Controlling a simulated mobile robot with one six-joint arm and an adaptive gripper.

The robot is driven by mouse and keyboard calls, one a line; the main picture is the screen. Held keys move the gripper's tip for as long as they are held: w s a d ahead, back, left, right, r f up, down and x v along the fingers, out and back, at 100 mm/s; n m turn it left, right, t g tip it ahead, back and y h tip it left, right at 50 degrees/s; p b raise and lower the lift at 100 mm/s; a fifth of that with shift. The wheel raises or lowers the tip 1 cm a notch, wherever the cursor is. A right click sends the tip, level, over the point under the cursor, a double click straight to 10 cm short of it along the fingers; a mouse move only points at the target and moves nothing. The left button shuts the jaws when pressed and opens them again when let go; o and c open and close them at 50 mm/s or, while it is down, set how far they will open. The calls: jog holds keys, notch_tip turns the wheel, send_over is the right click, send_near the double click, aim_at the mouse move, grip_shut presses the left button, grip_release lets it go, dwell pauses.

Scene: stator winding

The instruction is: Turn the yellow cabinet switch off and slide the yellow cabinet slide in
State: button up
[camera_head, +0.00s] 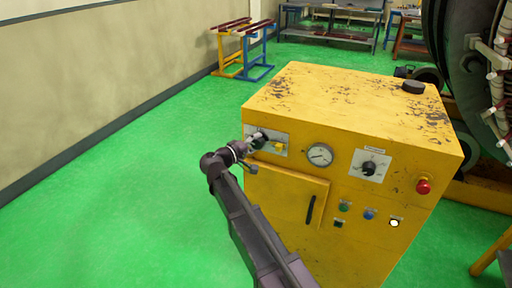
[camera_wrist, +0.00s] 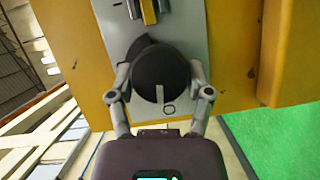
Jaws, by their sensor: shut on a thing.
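The yellow cabinet (camera_head: 330,105) stands in the middle of the head view. On the upper left of its front is a grey plate (camera_head: 268,133) with a black round switch knob and a yellow slide (camera_head: 279,147) to its right. My gripper (camera_head: 255,141) is at this plate and partly hides the knob. In the wrist view, my gripper (camera_wrist: 160,72) has one finger on each side of the knob (camera_wrist: 162,68) and is shut on it. The knob's pale line is toward the O mark on the plate. The yellow slide (camera_wrist: 149,11) sticks out beyond the knob.
The front also carries a gauge (camera_head: 319,155), a second rotary knob (camera_head: 369,168), a red button (camera_head: 423,187), small buttons and a door handle (camera_head: 310,210). Green floor is clear to the left.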

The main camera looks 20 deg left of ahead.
jog(key=shift+w+n+b, duration=0.1)
jog(key=shift+n+b, duration=0.3)
jog(key=shift+n, duration=0.4)
jog(key=shift+t, duration=0.3)
jog(key=o, duration=1.1)
jog(key=shift+w, duration=0.1)
jog(key=shift+o, duration=0.2)
jog(key=v, duration=1.2)
jog(key=shift+a+f, duration=0.1)
